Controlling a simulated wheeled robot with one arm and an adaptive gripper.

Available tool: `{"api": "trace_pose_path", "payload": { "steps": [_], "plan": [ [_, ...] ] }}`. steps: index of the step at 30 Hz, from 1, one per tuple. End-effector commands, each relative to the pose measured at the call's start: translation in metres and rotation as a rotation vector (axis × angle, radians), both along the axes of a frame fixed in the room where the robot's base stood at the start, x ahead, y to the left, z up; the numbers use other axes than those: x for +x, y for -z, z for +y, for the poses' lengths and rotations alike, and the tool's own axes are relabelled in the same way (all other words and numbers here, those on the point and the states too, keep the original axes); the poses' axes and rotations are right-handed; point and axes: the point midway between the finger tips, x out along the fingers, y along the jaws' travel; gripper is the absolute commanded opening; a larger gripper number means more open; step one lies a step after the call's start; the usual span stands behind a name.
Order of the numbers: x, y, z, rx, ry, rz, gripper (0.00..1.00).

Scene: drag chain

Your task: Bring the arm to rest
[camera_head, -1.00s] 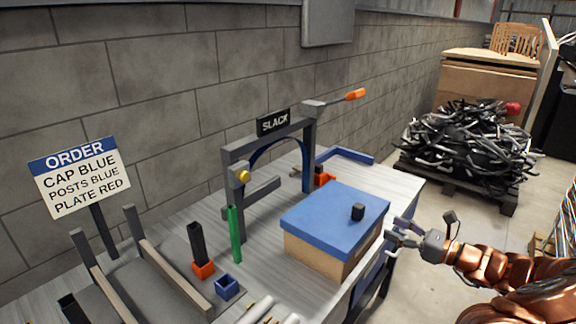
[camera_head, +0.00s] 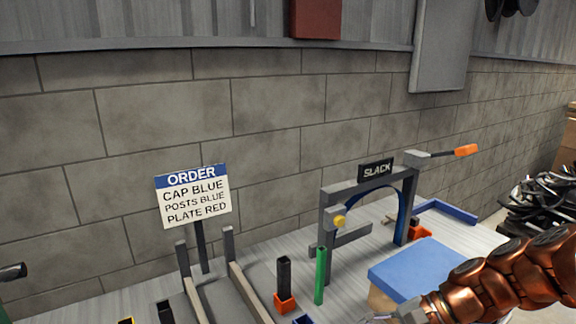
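My gripper (camera_head: 404,314) shows only in part at the bottom edge of the head view, beside the near side of the blue-topped box (camera_head: 418,268). Its fingers are mostly cut off, so I cannot tell whether they are open or shut. My copper-coloured arm reaches in from the right and covers part of the box. No held object shows.
A grey frame (camera_head: 327,215) with a SLACK sign (camera_head: 376,170) and blue curved strip (camera_head: 405,215) stands on the table. An orange-tipped lever (camera_head: 465,150) sticks out right. An order sign (camera_head: 194,197), green post (camera_head: 320,275) and black post (camera_head: 284,275) stand left. A block wall is behind.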

Motion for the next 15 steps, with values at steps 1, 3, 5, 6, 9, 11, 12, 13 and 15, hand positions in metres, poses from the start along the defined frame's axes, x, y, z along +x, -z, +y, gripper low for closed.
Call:
{"api": "trace_pose_path", "payload": {
  "steps": [1, 3, 5, 6, 9, 11, 12, 13, 15],
  "plan": [
    [-0.015, -0.001, 0.01, -0.053, -0.073, -0.021, 0.59],
    [-0.034, 0.002, 0.018, -0.125, -0.166, -0.046, 0.59],
    [-0.051, 0.004, 0.023, -0.183, -0.244, -0.066, 0.59],
    [-0.061, 0.005, 0.024, -0.224, -0.295, -0.083, 0.59],
    [-0.086, 0.007, 0.024, -0.322, -0.419, -0.121, 0.59],
    [-0.1, 0.009, 0.022, -0.378, -0.493, -0.142, 0.59],
    [-0.11, 0.01, 0.02, -0.415, -0.541, -0.156, 0.59],
    [-0.116, 0.01, 0.018, -0.445, -0.576, -0.166, 0.59],
    [-0.13, 0.01, 0.011, -0.509, -0.655, -0.192, 0.59]
  ]
}}
